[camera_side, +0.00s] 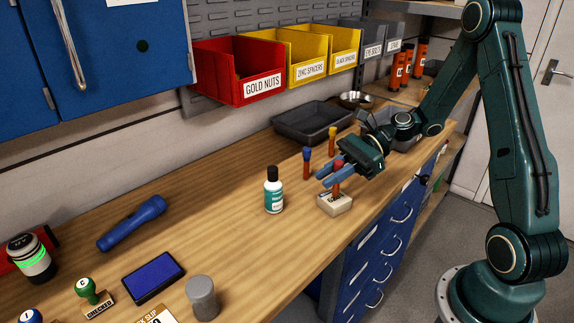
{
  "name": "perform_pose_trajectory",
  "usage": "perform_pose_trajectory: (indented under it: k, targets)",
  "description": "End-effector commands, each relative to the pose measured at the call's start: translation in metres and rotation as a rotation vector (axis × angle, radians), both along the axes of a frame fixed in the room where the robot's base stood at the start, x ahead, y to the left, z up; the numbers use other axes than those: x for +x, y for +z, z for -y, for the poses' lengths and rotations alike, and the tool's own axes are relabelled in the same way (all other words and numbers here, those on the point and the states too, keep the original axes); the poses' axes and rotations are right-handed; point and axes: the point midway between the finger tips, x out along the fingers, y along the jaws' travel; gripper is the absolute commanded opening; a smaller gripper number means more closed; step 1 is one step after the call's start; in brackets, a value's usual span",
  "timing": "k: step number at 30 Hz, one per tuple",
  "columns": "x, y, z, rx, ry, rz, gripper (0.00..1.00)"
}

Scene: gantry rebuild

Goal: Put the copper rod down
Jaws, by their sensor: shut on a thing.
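My gripper (330,176), with blue fingers, is over the right part of the bench, low above a small pale block (334,205) with a label. It is shut on a slim copper-coloured rod with a red top (338,163). The rod is upright between the fingers, its lower part (337,188) at the block. I cannot tell whether its foot touches the block or is just above it. Two similar upright rods stand behind: one with a blue top (307,158) and one with a yellow top (332,140). Which rod the task names is not marked.
A white bottle with a black cap (273,190) stands left of my gripper. A dark grey tray (311,122) and metal bowls (355,100) are behind. The middle bench is clear.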

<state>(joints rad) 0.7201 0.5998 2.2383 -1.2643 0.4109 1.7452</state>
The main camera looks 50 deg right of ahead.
Motion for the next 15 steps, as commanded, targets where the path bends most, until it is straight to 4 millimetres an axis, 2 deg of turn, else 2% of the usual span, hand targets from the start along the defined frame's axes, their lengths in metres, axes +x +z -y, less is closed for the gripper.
perform_pose_trajectory:
  k: [11,12,15]
  targets:
    - [0.0,-0.0027,-0.0001,0.001,0.0,0.0,0.0]
    - [0.0001,-0.003,0.0,0.0,0.0,-0.001,0.23]
    - [0.0,-0.0029,0.0,0.0,0.0,0.0,0.41]
